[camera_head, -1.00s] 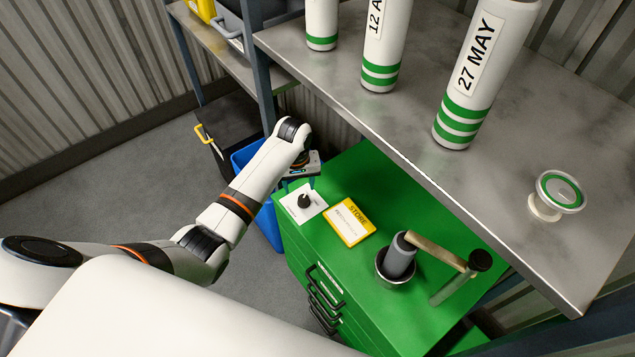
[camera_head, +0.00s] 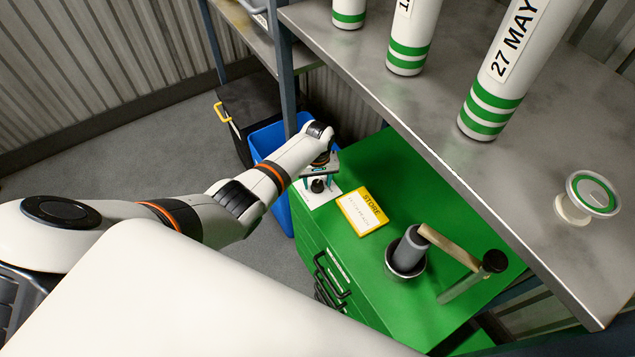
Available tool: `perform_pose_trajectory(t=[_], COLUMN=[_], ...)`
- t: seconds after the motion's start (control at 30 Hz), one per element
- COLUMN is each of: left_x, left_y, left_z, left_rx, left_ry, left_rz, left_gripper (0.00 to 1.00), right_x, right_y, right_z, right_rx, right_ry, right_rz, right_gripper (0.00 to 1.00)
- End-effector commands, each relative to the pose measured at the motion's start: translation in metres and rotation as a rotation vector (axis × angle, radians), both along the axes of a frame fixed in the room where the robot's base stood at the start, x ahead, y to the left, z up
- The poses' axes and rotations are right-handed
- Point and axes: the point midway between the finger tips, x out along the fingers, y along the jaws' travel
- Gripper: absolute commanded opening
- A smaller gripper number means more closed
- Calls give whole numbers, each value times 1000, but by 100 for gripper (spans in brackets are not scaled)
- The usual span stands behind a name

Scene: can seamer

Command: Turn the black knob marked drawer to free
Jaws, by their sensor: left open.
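The black knob (camera_head: 317,186) stands on a white plate (camera_head: 314,198) at the far left corner of the green cabinet top (camera_head: 376,152). Any marking on the plate is too small to read. My left gripper (camera_head: 318,181) is open, pointing down at the knob, with its fingers at either side of it in the picture. I cannot tell whether the fingers touch the knob. My right gripper is not in view.
A yellow-edged STORE card (camera_head: 362,211) lies right of the plate. A grey cylinder in a cup (camera_head: 407,255) and a lever stand farther right. A metal shelf (camera_head: 450,120) with striped white cylinders overhangs the cabinet's back. A blue bin (camera_head: 268,141) stands behind my left arm.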

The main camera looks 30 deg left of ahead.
Motion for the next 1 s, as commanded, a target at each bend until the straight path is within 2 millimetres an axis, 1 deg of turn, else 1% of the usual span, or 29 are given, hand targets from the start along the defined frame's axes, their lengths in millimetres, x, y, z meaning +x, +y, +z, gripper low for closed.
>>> perform_pose_trajectory(t=[0.1,0.33,0.37,0.6,0.63,0.87,1.0], left_x=[0,0,0,0,0,0,0], left_y=[0,0,0,0,0,0,0], left_z=[-4,-4,-4,-4,-4,-4,-3], left_rx=[0,0,0,0,0,0,1], left_ry=[0,0,0,0,0,0,-1], left_rz=[-1,-1,-1,0,0,-21,-73], left_gripper=[53,53,50,11,9,9,9], right_x=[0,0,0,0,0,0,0], right_y=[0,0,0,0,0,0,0], right_z=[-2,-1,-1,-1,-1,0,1], right_rx=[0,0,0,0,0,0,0], right_ry=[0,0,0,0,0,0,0], right_rz=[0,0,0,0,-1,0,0], right_gripper=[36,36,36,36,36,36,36])
